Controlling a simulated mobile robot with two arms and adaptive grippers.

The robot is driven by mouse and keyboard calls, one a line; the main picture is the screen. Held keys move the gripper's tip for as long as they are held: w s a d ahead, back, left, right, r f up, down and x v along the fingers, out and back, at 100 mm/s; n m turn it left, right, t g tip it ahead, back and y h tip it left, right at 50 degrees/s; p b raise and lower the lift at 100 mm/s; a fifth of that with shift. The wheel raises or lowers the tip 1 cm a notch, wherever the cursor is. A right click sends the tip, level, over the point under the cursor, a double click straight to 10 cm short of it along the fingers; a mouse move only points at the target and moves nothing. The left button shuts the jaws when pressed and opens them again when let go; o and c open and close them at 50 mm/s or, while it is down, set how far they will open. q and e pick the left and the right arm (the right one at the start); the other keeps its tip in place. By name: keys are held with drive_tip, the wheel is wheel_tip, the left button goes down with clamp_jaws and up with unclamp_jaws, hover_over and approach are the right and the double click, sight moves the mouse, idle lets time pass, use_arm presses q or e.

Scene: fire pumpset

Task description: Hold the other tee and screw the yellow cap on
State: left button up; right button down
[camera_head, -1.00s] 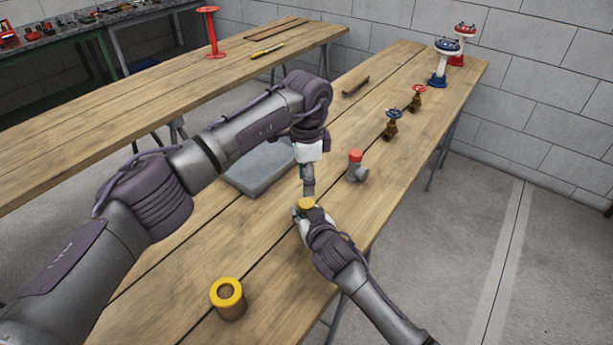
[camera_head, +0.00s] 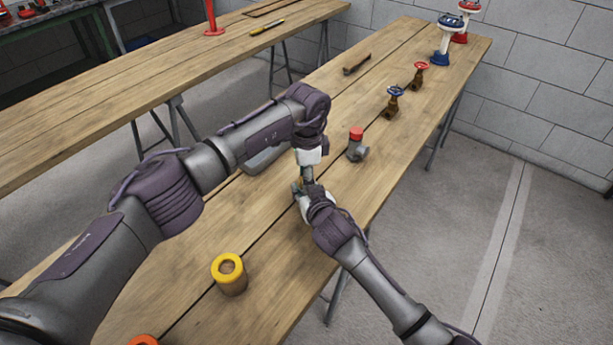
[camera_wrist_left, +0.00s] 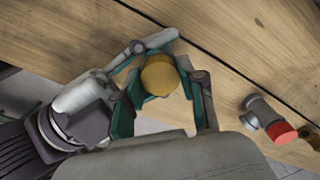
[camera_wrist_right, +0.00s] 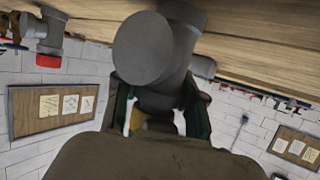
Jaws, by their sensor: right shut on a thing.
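My right gripper (camera_wrist_right: 155,110) is shut on a grey pipe tee (camera_wrist_right: 145,48), with a dark finger on each side of it. A small yellow patch of the cap (camera_wrist_right: 137,118) shows between those fingers. In the left wrist view the yellow cap (camera_wrist_left: 159,76) is seen end-on between the fingers of my left gripper (camera_wrist_left: 163,85). Whether they press on it is unclear. In the head view both grippers meet above the bench, the left (camera_head: 306,173) over the right (camera_head: 302,195); they hide most of the tee and cap.
A grey tee with a red cap (camera_head: 356,134) stands nearby to the right. A large yellow-topped fitting (camera_head: 229,268) stands toward the front. Red (camera_head: 419,72) and blue (camera_head: 394,98) valves stand farther back. Bare bench lies between the grippers and the yellow-topped fitting.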

use_arm(q)
drive_tip(key=c, duration=0.5)
use_arm(e)
drive_tip(key=shift+s+d+f, duration=0.1)
drive_tip(key=shift+f, duration=0.25)
use_arm(q)
drive_tip(key=o, duration=1.2)
drive_tip(key=shift+r, duration=2.25)
drive_tip(key=o, duration=0.5)
drive_tip(key=shift+o, duration=0.2)
wheel_tip(320, 180, up, 12)
drive_tip(key=shift+s, duration=0.15)
